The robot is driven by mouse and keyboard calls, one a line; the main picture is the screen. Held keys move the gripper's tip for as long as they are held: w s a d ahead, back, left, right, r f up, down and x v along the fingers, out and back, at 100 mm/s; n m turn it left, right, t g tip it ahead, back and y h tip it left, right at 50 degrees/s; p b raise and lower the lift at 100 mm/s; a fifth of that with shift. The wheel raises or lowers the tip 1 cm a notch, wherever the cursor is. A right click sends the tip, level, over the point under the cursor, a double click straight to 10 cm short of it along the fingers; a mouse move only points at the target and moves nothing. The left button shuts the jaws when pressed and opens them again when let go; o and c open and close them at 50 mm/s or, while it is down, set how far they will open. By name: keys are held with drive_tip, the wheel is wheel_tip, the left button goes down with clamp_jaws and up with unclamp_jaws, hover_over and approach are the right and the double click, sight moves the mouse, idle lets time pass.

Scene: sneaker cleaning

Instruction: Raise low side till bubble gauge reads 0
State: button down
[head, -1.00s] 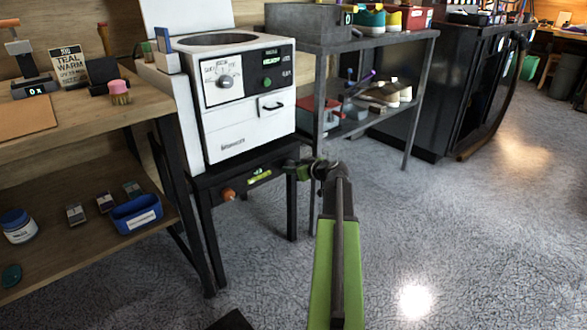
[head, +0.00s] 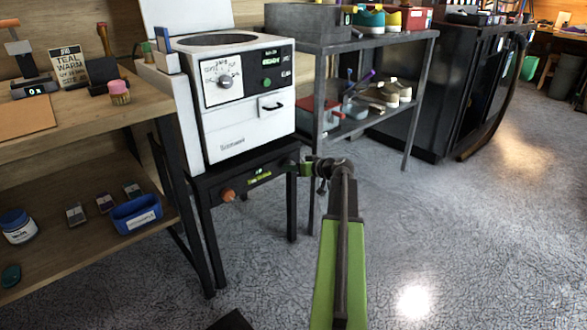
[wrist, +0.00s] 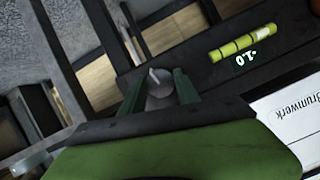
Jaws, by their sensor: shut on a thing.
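A white machine (head: 240,115) with a dial stands on a black stand (head: 205,215). A yellow-green bubble gauge (head: 260,179) is on the stand's front rail. In the wrist view the gauge (wrist: 243,42) has a small lit readout (wrist: 253,58), turned in the picture, that looks like -1.0. The bubble itself is too small to make out. My gripper (wrist: 160,82) is shut on a grey knob (wrist: 158,92) at the rail's right end. In the head view my gripper (head: 306,166) hides that knob. An orange knob (head: 228,195) is at the rail's left end.
A wooden bench (head: 150,100) with a lower shelf holding a blue bin (head: 136,215) is at left. A grey metal rack (head: 413,115) with shoes stands close on the right of my gripper. The floor in front is clear.

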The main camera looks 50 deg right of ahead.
drive_tip(key=shift+d+f+m+t+y+b, duration=0.1)
drive_tip(key=shift+m+t+y+b, duration=0.35)
drive_tip(key=shift+m+y+b, duration=1.2)
drive_tip(key=shift+d+f+m+t+y+b, duration=0.1)
drive_tip(key=shift+m+t+y+b, duration=0.6)
drive_tip(key=shift+m, duration=1.55)
drive_tip(key=shift+a+r+g+b, duration=0.1)
drive_tip(key=shift+g+b, duration=0.15)
drive_tip(key=shift+b, duration=0.1)
drive_tip(key=c, duration=0.9)
unclamp_jaws()
drive_tip(key=shift+s, duration=0.15)
drive_tip(key=p+v, duration=0.2)
drive_tip(key=v, duration=1.5)
drive_tip(key=shift+p, duration=0.3)
drive_tip(key=shift+s, duration=0.1)
